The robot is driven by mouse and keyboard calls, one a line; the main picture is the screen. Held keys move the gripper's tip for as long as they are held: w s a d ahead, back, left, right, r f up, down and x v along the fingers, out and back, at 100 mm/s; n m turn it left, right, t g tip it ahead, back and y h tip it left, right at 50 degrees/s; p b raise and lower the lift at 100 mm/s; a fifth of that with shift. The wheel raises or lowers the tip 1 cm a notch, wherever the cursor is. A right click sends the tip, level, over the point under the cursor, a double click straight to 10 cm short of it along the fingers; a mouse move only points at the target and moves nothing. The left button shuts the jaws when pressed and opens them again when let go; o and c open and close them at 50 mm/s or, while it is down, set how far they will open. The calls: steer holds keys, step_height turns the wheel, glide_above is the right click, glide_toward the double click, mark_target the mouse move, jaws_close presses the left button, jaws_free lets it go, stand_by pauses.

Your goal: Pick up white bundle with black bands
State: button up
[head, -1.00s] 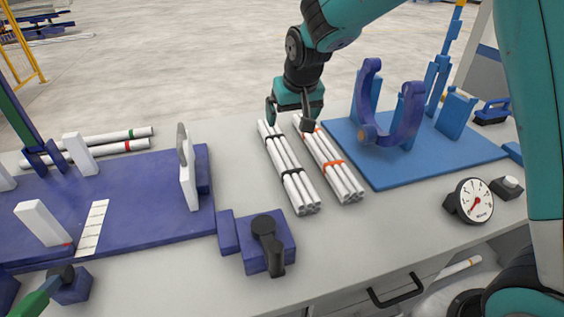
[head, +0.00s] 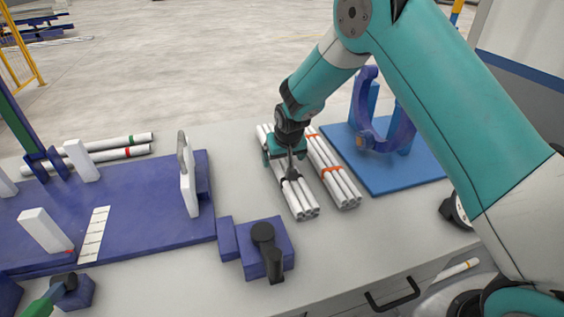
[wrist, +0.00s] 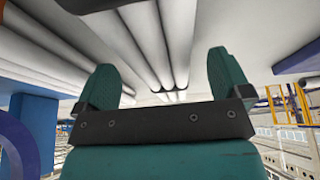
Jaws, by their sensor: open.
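The white bundle with black bands (head: 299,203) lies lengthwise on the grey table in the head view, left of the bundle with orange bands. My gripper (head: 285,160) is over its middle, with fingers on either side of it. My gripper also shows in the wrist view (wrist: 168,85), its two teal fingers open and apart. White pipes (wrist: 150,40) run between the fingers there. The black bands are largely hidden by my gripper in the head view. I cannot tell whether the fingers touch the pipes.
A white bundle with orange bands (head: 335,175) lies close on the right. Beyond it is a blue base with a cradle (head: 380,180). A purple fixture board (head: 130,215) and a purple block with a black lever (head: 265,250) stand to the left.

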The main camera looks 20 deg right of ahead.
steer(key=shift+x, duration=1.2)
steer(key=c, duration=1)
steer(key=shift+c, duration=1.1)
steer(key=shift+r, duration=0.15)
